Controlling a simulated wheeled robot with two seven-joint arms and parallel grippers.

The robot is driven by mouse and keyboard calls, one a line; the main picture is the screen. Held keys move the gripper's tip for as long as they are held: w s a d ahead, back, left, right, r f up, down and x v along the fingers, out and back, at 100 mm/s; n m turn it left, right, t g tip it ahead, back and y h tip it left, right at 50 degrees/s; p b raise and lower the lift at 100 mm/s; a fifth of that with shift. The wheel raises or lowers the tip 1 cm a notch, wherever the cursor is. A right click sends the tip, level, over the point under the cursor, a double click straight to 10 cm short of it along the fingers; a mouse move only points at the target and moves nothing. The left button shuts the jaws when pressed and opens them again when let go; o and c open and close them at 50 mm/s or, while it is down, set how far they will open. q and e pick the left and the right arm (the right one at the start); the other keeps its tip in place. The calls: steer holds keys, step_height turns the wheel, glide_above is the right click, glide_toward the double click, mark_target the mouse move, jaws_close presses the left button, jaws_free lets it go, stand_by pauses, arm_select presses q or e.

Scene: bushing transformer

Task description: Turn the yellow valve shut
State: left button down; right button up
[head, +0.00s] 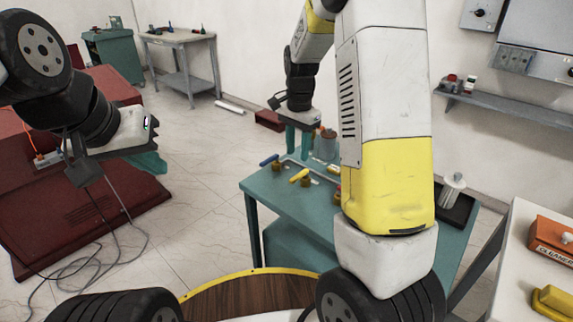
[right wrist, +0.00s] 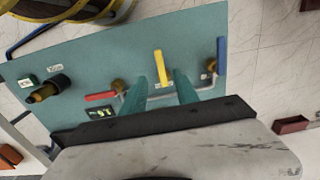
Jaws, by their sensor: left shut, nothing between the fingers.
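The yellow valve handle (head: 298,175) is on the teal table, between the blue handle and the table's right part. In the right wrist view the yellow handle (right wrist: 158,64) points up the picture, roughly across the grey pipe. My right gripper (head: 298,150) points down just above it, open. In the right wrist view its two teal fingers (right wrist: 160,78) are apart, with the handle's lower end showing between the tips. I cannot tell the exact height gap. My left gripper (head: 155,163) is shut and empty at the left, far from the valve.
A blue handle (right wrist: 221,53) and a red handle (right wrist: 100,97) stand on either side of the yellow one. A dark cylinder fitting (right wrist: 46,88) is at the left of the teal table (right wrist: 105,62). A red cabinet (head: 85,215) stands under my left arm.

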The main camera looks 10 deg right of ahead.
mark_target(297, 176)
step_height(297, 176, down, 8)
steer(key=shift+w+f, duration=0.1)
steer(key=shift+f, duration=0.1)
stand_by(0.3)
jaws_close()
stand_by(1.3)
